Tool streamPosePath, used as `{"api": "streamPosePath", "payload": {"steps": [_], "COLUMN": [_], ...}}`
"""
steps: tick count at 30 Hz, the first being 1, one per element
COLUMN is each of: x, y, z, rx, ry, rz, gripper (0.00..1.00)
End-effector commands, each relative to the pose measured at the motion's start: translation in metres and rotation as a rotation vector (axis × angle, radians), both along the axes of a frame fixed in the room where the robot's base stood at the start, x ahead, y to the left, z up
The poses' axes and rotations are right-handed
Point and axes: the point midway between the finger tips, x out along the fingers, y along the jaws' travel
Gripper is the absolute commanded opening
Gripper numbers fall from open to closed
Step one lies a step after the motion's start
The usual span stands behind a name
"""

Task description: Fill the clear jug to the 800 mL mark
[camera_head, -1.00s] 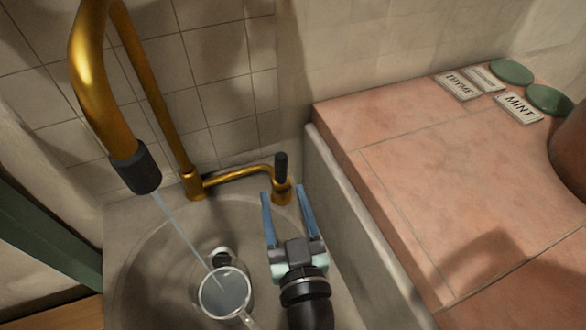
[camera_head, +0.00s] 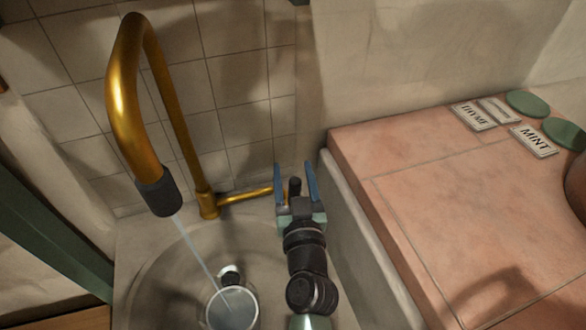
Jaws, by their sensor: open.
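The clear jug (camera_head: 232,308) stands in the sink basin at the bottom of the view, partly cut off by the frame edge. A stream of water (camera_head: 197,246) runs from the dark spout tip of the brass tap (camera_head: 125,95) down into it. Water shows inside, but its level against any mark cannot be read. My gripper (camera_head: 296,172) is open and empty, with its blue fingers on either side of the tap's dark handle (camera_head: 295,187) in the picture. Whether they touch the handle cannot be told.
The stone sink (camera_head: 150,272) surrounds the jug. A pink tiled counter (camera_head: 440,200) lies to the right, with THYME (camera_head: 473,117) and MINT (camera_head: 533,141) labels and green discs (camera_head: 528,103). A tiled wall stands behind the tap.

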Motion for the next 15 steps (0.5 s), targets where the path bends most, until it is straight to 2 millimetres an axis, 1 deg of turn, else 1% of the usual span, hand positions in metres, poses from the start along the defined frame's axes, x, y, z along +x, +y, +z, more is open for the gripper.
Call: {"api": "streamPosePath", "payload": {"steps": [4,11,12,14,15], "x": [0.0061,0.0065,0.0065,0.0064,0.0064], "y": [0.0009,0.001,0.0009,0.0009,0.0009], "z": [0.0001,-0.0001,-0.0001,-0.0001,-0.0001], "rx": [0.0,0.0,0.0,0.0,0.0], "ry": [0.0,0.0,0.0,0.0,0.0], "rz": [0.0,0.0,0.0,0.0,0.0], "gripper": [0.61,0.61,0.59,0.48,0.41]}}
